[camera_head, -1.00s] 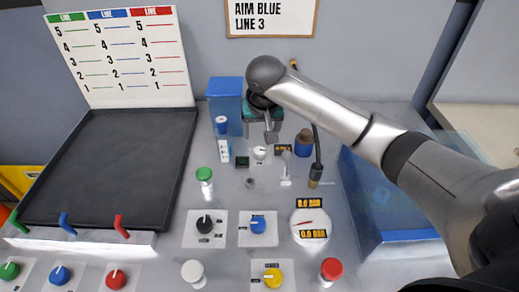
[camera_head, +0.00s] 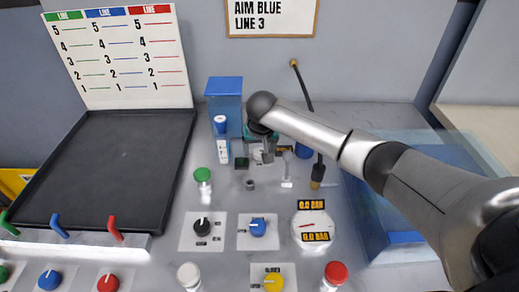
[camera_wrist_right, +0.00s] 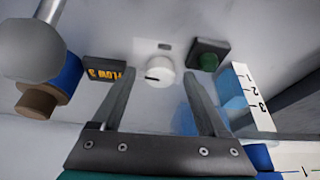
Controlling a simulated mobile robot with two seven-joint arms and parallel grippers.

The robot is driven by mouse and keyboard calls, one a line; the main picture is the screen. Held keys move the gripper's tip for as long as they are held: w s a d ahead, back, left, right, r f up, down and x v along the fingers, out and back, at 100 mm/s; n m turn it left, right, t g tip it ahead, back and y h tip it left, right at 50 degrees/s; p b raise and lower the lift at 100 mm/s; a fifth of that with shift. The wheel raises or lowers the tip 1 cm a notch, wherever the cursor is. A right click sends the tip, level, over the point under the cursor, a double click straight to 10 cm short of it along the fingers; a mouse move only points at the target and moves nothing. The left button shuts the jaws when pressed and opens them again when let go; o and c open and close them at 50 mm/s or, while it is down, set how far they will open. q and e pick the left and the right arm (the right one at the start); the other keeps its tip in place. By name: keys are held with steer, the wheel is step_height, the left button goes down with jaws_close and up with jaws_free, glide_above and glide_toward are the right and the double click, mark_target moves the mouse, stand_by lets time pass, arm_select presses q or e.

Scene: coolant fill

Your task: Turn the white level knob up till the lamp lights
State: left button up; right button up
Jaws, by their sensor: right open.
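The white knob (camera_wrist_right: 160,71) with a dark pointer mark shows in the right wrist view, upright on the grey panel. Its pointer points to the left there. In the head view the knob (camera_head: 257,156) is partly hidden by my right gripper. My right gripper (camera_head: 267,158) is open; in the wrist view its two fingers (camera_wrist_right: 158,80) stand on either side of the knob, with gaps on both sides. A small dark green lamp (camera_wrist_right: 208,53) sits beside the knob and looks unlit; it also shows in the head view (camera_head: 241,162). My left gripper is not in view.
A blue-capped level tube (camera_head: 222,148) with a numbered scale stands left of the lamp. A yellow-lettered label (camera_wrist_right: 105,70) and a blue and brown cylinder (camera_wrist_right: 50,88) are near the fingers. Black, blue and yellow knobs, a gauge (camera_head: 313,229) and a black tray (camera_head: 100,170) lie around.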

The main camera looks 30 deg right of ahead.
steer(key=shift+c, duration=0.3)
jaws_close()
steer(key=shift+r+m+p, duration=0.1)
steer(key=shift+m+p, duration=0.2)
steer(key=shift+p, duration=0.55)
steer(key=m+p, duration=0.1)
steer(key=p, duration=0.1)
steer(key=shift+a+m+h+p, duration=0.1)
steer(key=shift+m+h+p, duration=0.2)
steer(key=shift+p, duration=0.05)
steer(key=shift+m+g+p, duration=0.4)
steer(key=shift+m+p, duration=0.4)
steer(key=shift+m+g+h+p, duration=0.3)
steer(key=shift+m+h+p, duration=0.15)
steer(key=shift+m, duration=0.45)
